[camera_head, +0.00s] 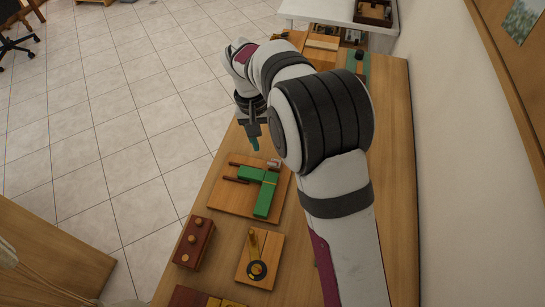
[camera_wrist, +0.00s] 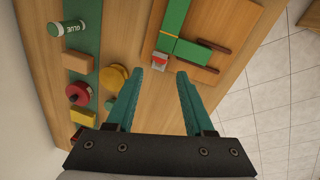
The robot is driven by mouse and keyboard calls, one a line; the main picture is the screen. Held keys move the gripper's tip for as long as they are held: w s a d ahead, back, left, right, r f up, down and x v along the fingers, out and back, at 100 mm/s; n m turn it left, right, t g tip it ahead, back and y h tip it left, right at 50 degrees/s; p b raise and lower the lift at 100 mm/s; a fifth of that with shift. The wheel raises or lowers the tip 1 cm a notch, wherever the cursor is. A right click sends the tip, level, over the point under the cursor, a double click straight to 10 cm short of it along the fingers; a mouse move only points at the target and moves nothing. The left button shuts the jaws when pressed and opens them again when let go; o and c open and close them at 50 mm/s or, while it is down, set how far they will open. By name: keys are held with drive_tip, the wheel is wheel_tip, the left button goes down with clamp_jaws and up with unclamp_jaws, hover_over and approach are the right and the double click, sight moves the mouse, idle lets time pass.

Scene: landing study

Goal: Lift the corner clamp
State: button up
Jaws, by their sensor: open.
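A small grey piece with a red part, probably the corner clamp (camera_head: 273,164), sits at the end of a green bar on a wooden board (camera_head: 222,202). It also shows in the wrist view (camera_wrist: 160,61), just beyond my fingertips. The green bars (camera_head: 264,200) meet at an angle on the board, with dark brown bars (camera_wrist: 202,60) beside them. My gripper (camera_head: 255,144) is above the table near the far end of the board. In the wrist view its teal fingers (camera_wrist: 159,74) are apart with nothing between them.
A dark red block with several round knobs (camera_head: 193,243) and a small board with a black disc (camera_head: 260,259) stand nearer. A green strip (camera_wrist: 88,14) holds a labelled cylinder (camera_wrist: 66,28). Yellow discs (camera_wrist: 115,77) lie beside it. A wall borders the table's right side.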

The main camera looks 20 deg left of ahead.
sight(274, 163)
drive_tip(key=f, duration=0.5)
drive_tip(key=d+f, duration=0.1)
drive_tip(key=f, duration=0.1)
drive_tip(key=shift+w+d+f, duration=0.1)
drive_tip(key=shift+w+f, duration=0.05)
drive_tip(key=shift+f, duration=0.1)
clamp_jaws()
